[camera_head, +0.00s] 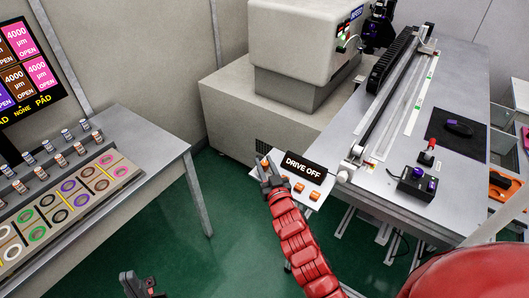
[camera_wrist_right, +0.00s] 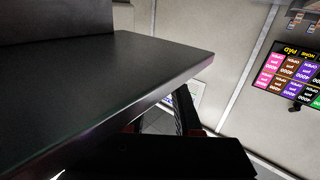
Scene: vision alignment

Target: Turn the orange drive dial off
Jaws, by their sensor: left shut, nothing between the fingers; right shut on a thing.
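A white control panel (camera_head: 319,186) carries a black sign (camera_head: 303,166) that reads "DRIVE OFF". A small orange dial (camera_head: 265,162) sits at its left end, mostly covered by my right gripper (camera_head: 266,168). My right gripper comes up from below and is shut on the dial. The right wrist view is filled by a large dark surface close to the camera, and the dial cannot be made out there. My left gripper (camera_head: 138,284) is shut and empty at the bottom edge of the head view, well away from the panel.
Several orange buttons (camera_head: 299,187) lie on the panel near my right arm. A grey bench with a rail (camera_head: 402,100) stands to the right, holding a joystick box (camera_head: 416,183). A beige machine (camera_head: 305,45) stands behind. A table (camera_head: 150,148) with colored pads is at left.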

